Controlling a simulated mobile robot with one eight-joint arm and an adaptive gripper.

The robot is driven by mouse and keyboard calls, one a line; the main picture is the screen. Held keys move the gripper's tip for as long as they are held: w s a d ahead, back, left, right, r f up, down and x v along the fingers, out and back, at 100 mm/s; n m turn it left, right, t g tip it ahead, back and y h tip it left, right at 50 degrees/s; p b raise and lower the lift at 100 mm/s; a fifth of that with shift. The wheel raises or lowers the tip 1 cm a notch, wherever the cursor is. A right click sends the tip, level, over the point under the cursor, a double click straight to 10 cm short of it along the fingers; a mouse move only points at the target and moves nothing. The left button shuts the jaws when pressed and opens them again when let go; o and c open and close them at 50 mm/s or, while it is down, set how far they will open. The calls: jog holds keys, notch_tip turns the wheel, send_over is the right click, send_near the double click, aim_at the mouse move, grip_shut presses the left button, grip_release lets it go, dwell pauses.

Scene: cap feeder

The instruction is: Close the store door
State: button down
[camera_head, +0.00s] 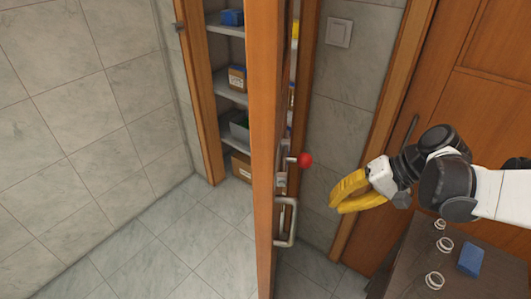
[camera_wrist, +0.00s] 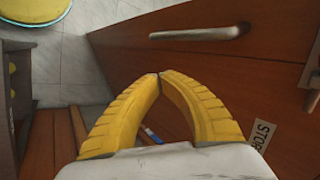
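The store door (camera_head: 264,130) is a wooden door standing open, seen nearly edge-on in the head view. It has a metal pull handle (camera_head: 286,222) and a red-knobbed lever (camera_head: 304,160) on its right side. In the wrist view a brown wooden panel (camera_wrist: 200,70) bears a bar handle (camera_wrist: 200,33) and a label reading "STOR" (camera_wrist: 262,135), partly hidden by my gripper. My yellow gripper (camera_head: 335,199) is right of the door's edge, apart from it in the head view. Its fingertips meet in the wrist view (camera_wrist: 160,75), with nothing seen between them.
Behind the door are store shelves (camera_head: 229,94) with boxes. A dark low table (camera_head: 455,272) at lower right holds several white rings and a blue block (camera_head: 470,259). Another wooden door (camera_head: 475,110) stands at right. Tiled floor (camera_head: 190,245) left of the door is clear.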

jog(key=w+a+f+y+b, duration=0.1)
jog(key=w+a+f+b, duration=0.1)
jog(key=a+f, duration=0.4)
jog(key=shift+a+y+b, duration=0.3)
jog(key=shift+a+b, duration=0.35)
jog(key=shift+a, duration=2.2)
